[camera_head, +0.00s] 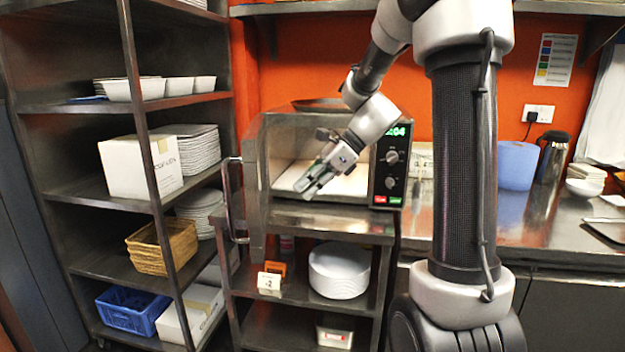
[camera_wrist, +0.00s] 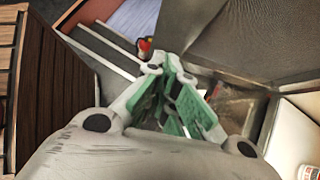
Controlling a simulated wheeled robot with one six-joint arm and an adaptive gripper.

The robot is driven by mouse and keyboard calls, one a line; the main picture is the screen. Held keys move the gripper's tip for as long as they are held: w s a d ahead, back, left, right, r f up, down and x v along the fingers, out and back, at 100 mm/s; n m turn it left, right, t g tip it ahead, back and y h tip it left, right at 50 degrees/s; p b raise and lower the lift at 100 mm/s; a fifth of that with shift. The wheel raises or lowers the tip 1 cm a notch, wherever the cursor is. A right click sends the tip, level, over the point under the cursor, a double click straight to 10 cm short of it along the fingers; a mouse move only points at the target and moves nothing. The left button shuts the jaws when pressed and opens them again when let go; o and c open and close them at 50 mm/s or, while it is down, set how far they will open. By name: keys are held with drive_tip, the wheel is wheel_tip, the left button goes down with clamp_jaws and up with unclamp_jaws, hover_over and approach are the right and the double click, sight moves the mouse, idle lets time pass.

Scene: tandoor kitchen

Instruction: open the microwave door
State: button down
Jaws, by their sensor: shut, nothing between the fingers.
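The microwave (camera_head: 279,118) stands on a metal shelf unit in the middle of the head view. Its door (camera_head: 253,185) is swung out at the left side, seen nearly edge-on, with a long upright handle (camera_head: 234,200) on its outer face. The lit, pale cavity shows through the opening. My gripper (camera_head: 309,188) is in front of the opening, right of the door and apart from the handle, pointing down and left. Its green-padded fingers (camera_wrist: 172,72) are shut and empty in the wrist view. A dark panel (camera_wrist: 255,38), probably the door, fills the upper right there.
A control panel (camera_head: 392,160) with a green display is at the microwave's right. A tall rack (camera_head: 75,108) with dishes, boxes and baskets stands close on the left. White plates (camera_head: 339,272) sit below.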

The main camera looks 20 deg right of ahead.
drive_tip(key=w+a+f, duration=0.2)
drive_tip(key=a+f, duration=0.1)
drive_tip(key=a, duration=0.4)
drive_tip(key=shift+w+f, duration=0.15)
drive_tip(key=shift+f, duration=0.1)
drive_tip(key=shift+a, duration=0.1)
drive_tip(key=w+a+m+t, duration=0.1)
drive_tip(key=w+a+m, duration=0.1)
drive_tip(key=a, duration=0.6)
drive_tip(key=w+a+m+t+h, duration=0.1)
drive_tip(key=w+a, duration=0.3)
drive_tip(key=a, duration=0.4)
drive_tip(key=shift+a+m+t, duration=0.3)
drive_tip(key=shift+m, duration=0.1)
